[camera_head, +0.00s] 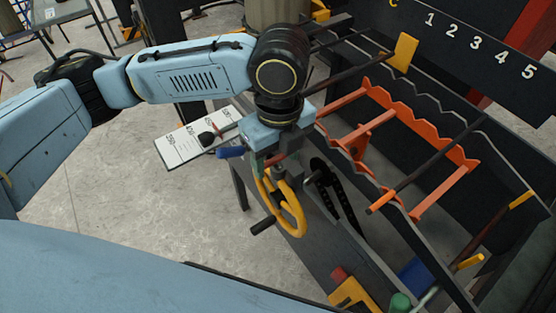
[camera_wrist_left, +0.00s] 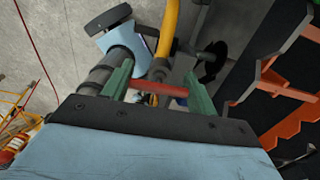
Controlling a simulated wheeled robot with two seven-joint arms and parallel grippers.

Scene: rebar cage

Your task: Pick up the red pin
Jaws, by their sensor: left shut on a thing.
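My left gripper (camera_head: 272,150) points down above the grey bench, just behind a yellow handwheel (camera_head: 291,212). In the left wrist view its two green fingers (camera_wrist_left: 160,90) are on either side of the red pin (camera_wrist_left: 162,89), a thin red bar lying across between them. The gripper is shut on the pin. In the head view the pin is mostly hidden by the gripper and the wheel. My right gripper is not in view.
An orange notched rack (camera_head: 430,135) with dark bars stands to the right, near a numbered dark panel (camera_head: 470,40). A white labelled board (camera_head: 185,143) is left of the gripper. Colored parts, including a yellow one (camera_head: 352,295), sit at the front of the bench.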

